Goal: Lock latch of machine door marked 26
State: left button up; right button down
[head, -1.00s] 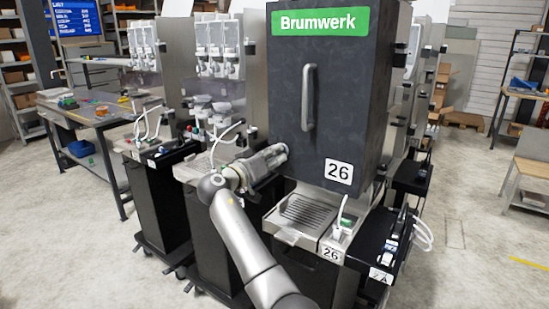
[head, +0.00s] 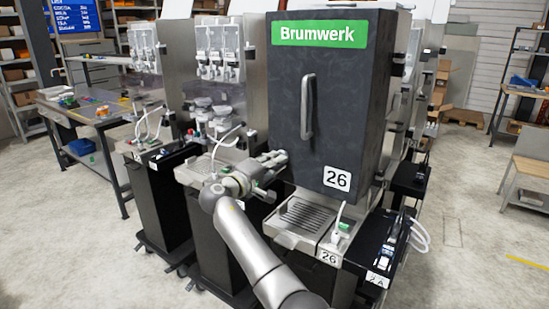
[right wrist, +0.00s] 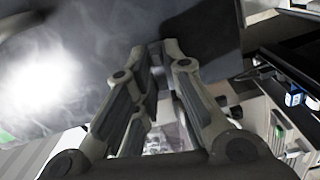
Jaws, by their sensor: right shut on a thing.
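The machine door marked 26 (head: 350,95) is a dark panel with a green Brumwerk sign, a vertical grey handle (head: 307,107) and a white 26 label (head: 337,179). It looks closed against its machine. My right gripper (head: 279,158) is at the door's lower left edge. In the right wrist view its fingers (right wrist: 160,52) come together beside the dark door panel (right wrist: 90,60). They are shut on a small part at the door edge, apparently the latch, which the fingers mostly hide. My left gripper is not in view.
A drip tray (head: 303,218) and a small dispenser part with a green piece (head: 342,229) sit below the door. Neighbouring dispensers (head: 218,50) stand close on the left. A workbench (head: 85,110) is farther left. Open floor (head: 470,230) lies to the right.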

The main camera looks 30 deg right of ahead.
jog(key=shift+n+p, duration=0.55)
jog(key=shift+n, duration=0.55)
jog(key=c, duration=1.5)
grip_release()
jog(key=shift+a, duration=0.1)
jog(key=v, duration=1.2)
jog(key=shift+w, duration=0.1)
